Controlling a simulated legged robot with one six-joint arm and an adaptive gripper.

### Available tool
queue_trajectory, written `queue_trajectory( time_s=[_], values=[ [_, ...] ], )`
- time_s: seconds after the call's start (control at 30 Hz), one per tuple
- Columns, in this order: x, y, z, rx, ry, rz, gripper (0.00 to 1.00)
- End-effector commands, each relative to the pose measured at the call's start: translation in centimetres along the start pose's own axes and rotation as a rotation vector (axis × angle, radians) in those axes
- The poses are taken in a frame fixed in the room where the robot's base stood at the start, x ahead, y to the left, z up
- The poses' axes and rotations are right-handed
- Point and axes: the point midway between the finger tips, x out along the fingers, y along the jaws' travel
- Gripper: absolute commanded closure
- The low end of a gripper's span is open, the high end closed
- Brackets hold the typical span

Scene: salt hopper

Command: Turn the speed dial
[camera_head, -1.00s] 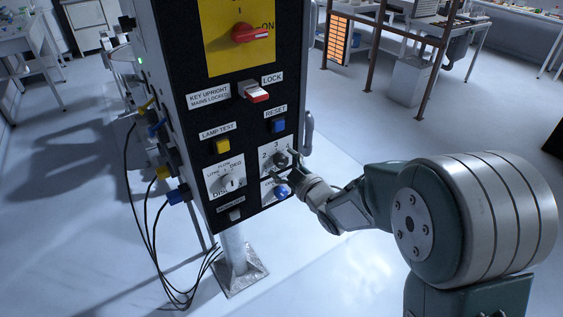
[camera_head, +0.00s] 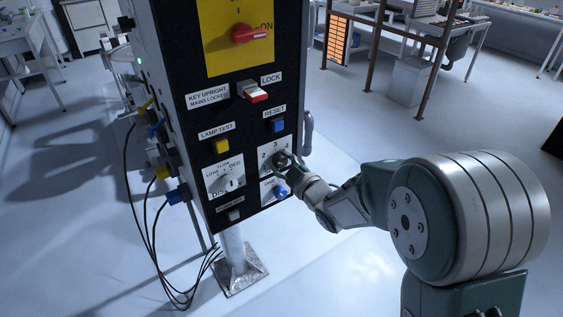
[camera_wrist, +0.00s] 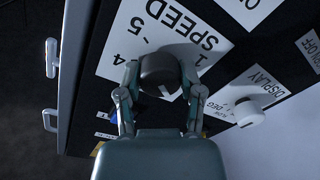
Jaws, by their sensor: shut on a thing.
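The speed dial (camera_wrist: 160,69) is a dark round knob on a white plate marked SPEED with numbers (camera_wrist: 135,30), seen in the wrist view. My gripper (camera_wrist: 160,92) has one finger on each side of the knob and is shut on it. In the head view, my gripper (camera_head: 289,171) reaches the lower right of the black control panel from the right. It hides part of the speed dial (camera_head: 279,159) and part of its plate there.
A white display knob (camera_wrist: 246,112) is beside the speed plate; it also shows in the head view (camera_head: 228,184). A blue knob (camera_head: 281,192) lies just below my gripper. Blue (camera_head: 277,125) and yellow (camera_head: 221,146) buttons and a red-and-white key switch (camera_head: 254,92) are above. Cables hang at the left.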

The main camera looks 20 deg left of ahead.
Motion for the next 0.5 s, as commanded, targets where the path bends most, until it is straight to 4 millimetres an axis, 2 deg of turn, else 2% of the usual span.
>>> queue_trajectory(
  time_s=[0.5],
  values=[
    [0.04,-0.05,0.03,0.41,0.012,0.004,0.99]
  ],
)
